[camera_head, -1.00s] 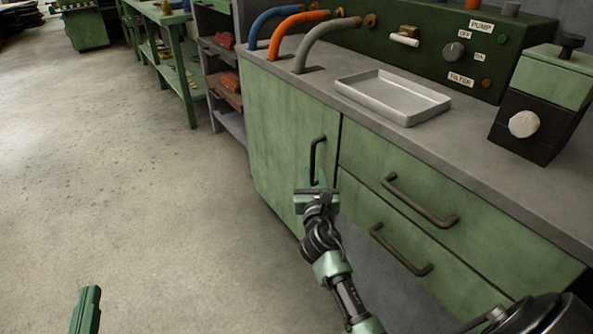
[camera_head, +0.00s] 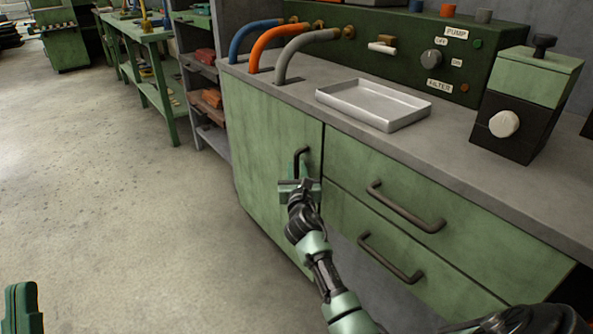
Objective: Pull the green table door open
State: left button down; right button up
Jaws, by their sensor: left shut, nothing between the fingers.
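The green table door (camera_head: 262,150) is the left front panel of the green cabinet, under the grey worktop. It looks shut, flush with the drawers beside it. Its dark upright handle (camera_head: 302,150) is near the door's right edge; the lower part is hidden by my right gripper (camera_head: 299,168). The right gripper's fingertips are at the handle, but whether they are closed on it is too small to tell. My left gripper (camera_head: 22,306) is at the bottom left corner, over the floor, shut and empty, away from the cabinet.
Two drawers with dark handles, an upper (camera_head: 405,207) and a lower (camera_head: 390,258), are right of the door. A grey tray (camera_head: 375,105), hoses and a pump panel are on top. A green workbench (camera_head: 160,95) stands behind. The floor (camera_head: 120,200) left of the door is clear.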

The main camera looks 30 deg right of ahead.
grip_shut()
jog(key=shift+f, duration=0.1)
dwell(1.2)
